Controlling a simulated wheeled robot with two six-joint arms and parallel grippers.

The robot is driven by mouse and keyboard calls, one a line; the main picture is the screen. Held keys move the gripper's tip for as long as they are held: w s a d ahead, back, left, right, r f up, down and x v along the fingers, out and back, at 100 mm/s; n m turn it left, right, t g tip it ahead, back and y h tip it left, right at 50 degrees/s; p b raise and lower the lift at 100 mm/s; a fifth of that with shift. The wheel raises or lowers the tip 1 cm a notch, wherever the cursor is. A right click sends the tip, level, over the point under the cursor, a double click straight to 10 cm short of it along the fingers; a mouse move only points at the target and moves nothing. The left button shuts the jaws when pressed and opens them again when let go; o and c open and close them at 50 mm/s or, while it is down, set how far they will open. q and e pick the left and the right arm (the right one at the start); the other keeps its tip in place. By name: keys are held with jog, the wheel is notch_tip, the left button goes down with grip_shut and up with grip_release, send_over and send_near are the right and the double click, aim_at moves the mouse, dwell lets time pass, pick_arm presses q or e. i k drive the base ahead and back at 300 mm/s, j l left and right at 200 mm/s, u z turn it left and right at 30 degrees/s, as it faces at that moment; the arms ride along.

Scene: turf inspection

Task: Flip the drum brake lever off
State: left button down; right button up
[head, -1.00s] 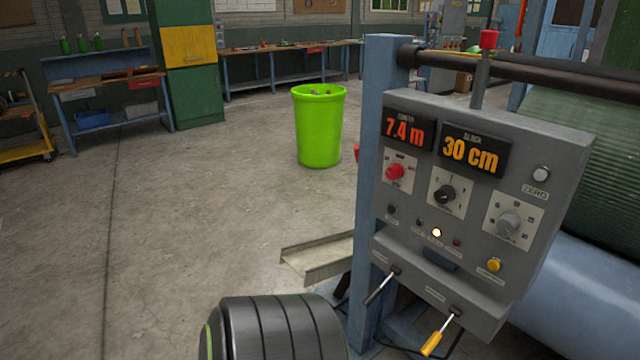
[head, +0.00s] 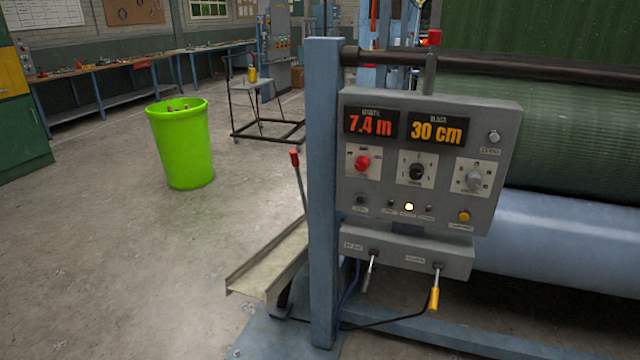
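A grey control box (head: 405,228) is fixed to a blue post beside a large roll of green turf. On its lower ledge (head: 400,254) hang two small levers: a dark-handled lever (head: 367,275) on the left and a yellow-handled lever (head: 434,297) on the right. Both point downward. A long red-tipped lever (head: 298,175) stands behind the post on the left, tilted. Another red-topped lever (head: 431,62) stands upright above the box. The labels are too small to read, so I cannot tell which is the drum brake lever. Neither gripper is in view.
The panel has displays reading 7.4 m (head: 370,123) and 30 cm (head: 436,129), plus knobs and buttons. A blue post (head: 323,200) and a metal channel (head: 265,265) stand at its left. A green bin (head: 180,145) is farther left. The floor between is clear.

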aim_at(294, 156)
jog(key=k+j, duration=0.1)
jog(key=j, duration=0.35)
jog(key=k+j, duration=0.1)
jog(key=j, duration=0.35)
jog(key=i+j+z, duration=0.1)
jog(key=i+j, duration=1.9)
